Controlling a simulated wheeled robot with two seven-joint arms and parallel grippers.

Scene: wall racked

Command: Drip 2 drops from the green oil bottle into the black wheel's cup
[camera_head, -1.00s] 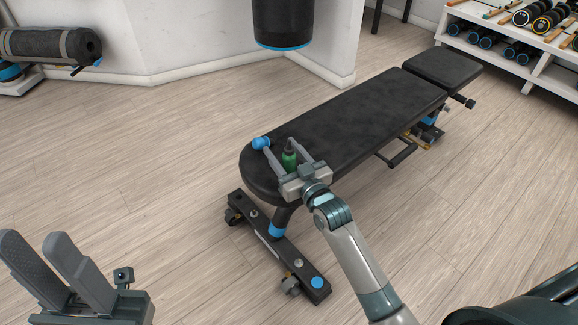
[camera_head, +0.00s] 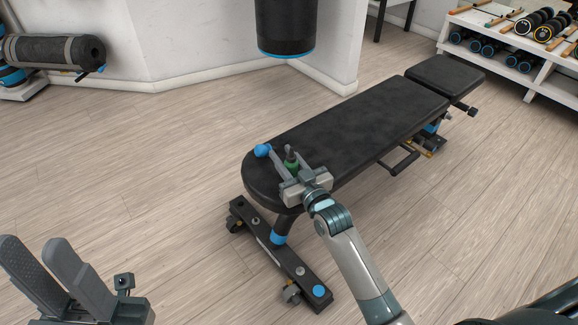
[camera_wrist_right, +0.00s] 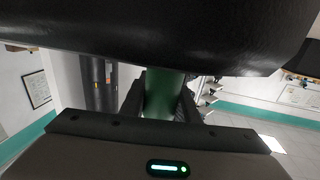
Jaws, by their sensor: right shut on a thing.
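The green oil bottle (camera_head: 291,167) has a dark tip and stands upright at the near end of the black bench. My right gripper (camera_head: 288,162) is shut on it; the bottle's green body also shows between the fingers in the right wrist view (camera_wrist_right: 163,95). The bench's foot bar has a dark wheel (camera_head: 233,225) at its left end and another (camera_head: 291,294) at its front end. I cannot tell which is the black wheel or make out its cup. My left gripper (camera_head: 33,245) is open and empty at lower left, its fingers apart.
The bench pad (camera_head: 350,125) runs back to the right, with a blue knob (camera_head: 263,150) by its near end. A punching bag (camera_head: 286,30) hangs behind. A dumbbell rack (camera_head: 510,45) stands at back right. The wooden floor to the left is clear.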

